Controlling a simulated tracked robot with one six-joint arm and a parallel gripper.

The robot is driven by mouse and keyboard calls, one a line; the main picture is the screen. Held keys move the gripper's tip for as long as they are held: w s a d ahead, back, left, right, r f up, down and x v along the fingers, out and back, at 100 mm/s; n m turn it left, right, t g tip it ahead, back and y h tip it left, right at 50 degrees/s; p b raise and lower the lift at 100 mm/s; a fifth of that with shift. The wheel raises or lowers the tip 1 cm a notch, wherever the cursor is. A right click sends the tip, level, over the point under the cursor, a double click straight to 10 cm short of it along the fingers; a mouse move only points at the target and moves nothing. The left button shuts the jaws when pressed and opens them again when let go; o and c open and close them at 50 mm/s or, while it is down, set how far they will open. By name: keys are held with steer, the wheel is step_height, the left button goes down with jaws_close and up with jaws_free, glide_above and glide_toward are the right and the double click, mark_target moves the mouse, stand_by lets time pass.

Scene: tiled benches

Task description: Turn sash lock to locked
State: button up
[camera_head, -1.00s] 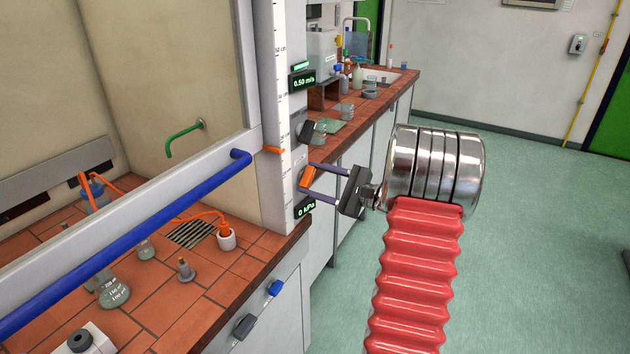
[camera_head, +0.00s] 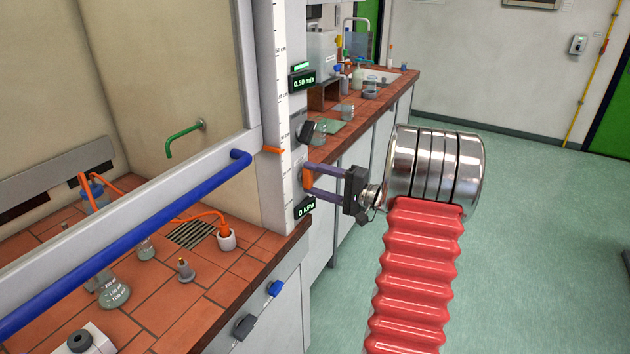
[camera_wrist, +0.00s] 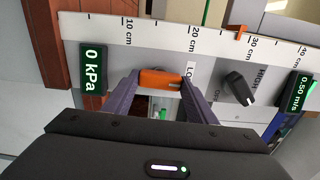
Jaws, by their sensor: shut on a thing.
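The sash lock is an orange lever on the white post of the fume hood; it shows in the head view (camera_head: 308,182) and in the wrist view (camera_wrist: 160,79). My gripper (camera_head: 309,180) is shut on the orange lever, with one purple-grey finger at each end of it. In the wrist view my gripper (camera_wrist: 160,84) has the lever lying straight across between the fingertips. A label starting "LO" (camera_wrist: 190,70) beside it is partly hidden by a finger.
A black knob (camera_head: 307,131) and a 0.50 m/s display (camera_head: 302,82) sit above the lock, and a 0 kPa display (camera_head: 304,207) below it. The sash's blue handle bar (camera_head: 130,245) runs to the left. Open floor (camera_head: 545,240) lies right of my arm.

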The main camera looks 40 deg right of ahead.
steer(key=shift+a+f+n, duration=0.2)
steer(key=shift+f+n, duration=0.05)
steer(key=shift+n, duration=0.05)
steer(key=o, duration=1.1)
steer(key=shift+d+r, duration=0.1)
steer(key=shift+r, duration=0.05)
steer(key=shift+c, duration=0.2)
steer(key=shift+s, duration=0.1)
steer(key=v, duration=1.3)
steer(key=shift+s, duration=0.3)
steer(key=shift+d, duration=0.1)
